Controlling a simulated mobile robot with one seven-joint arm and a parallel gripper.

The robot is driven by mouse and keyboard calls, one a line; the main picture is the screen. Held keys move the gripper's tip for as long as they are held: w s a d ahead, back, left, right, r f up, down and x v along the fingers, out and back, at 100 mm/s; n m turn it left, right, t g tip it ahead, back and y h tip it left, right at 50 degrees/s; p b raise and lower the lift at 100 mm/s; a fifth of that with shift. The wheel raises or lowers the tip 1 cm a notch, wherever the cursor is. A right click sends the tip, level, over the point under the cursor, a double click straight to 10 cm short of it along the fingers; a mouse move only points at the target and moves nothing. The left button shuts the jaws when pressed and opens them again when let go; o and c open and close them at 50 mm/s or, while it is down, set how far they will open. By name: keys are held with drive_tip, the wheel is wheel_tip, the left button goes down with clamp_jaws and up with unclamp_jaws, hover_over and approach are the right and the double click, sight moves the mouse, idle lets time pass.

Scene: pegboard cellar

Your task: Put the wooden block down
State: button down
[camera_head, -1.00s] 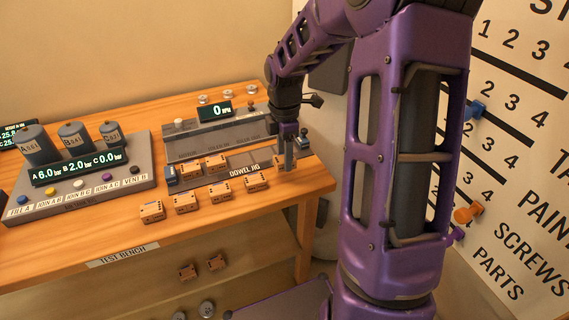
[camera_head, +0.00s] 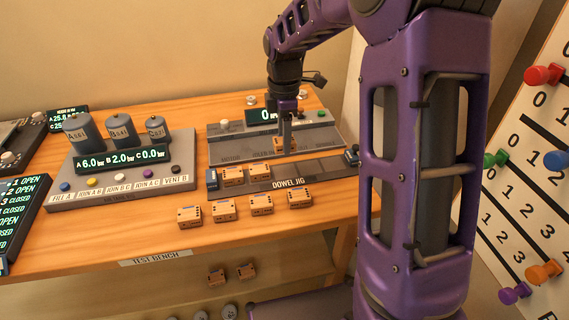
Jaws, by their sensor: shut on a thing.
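My gripper (camera_head: 287,137) points down over the workbench and is shut on a wooden block (camera_head: 279,147). The fingers hide part of the block. It shows just behind the dowel jig (camera_head: 318,173), near the front edge of the grey panel with the lit readout; I cannot tell whether it touches anything below. The middle of the jig is bare.
Several more blocks (camera_head: 223,210) stand in a row in front of the jig. A grey console with three cylinders (camera_head: 119,129) and coloured buttons is to the left. A pegboard (camera_head: 520,190) is at right.

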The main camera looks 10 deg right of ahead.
sight(285, 172)
wheel_tip(285, 172, down, 8)
drive_tip(key=shift+r+b, duration=0.2)
drive_tip(key=shift+b, duration=0.35)
drive_tip(key=shift+s+f, duration=0.1)
drive_tip(key=shift+f, duration=0.05)
drive_tip(key=shift+c, duration=1.7)
unclamp_jaws()
wheel_tip(285, 172, up, 12)
drive_tip(key=shift+r+p, duration=0.15)
drive_tip(key=shift+p, duration=0.85)
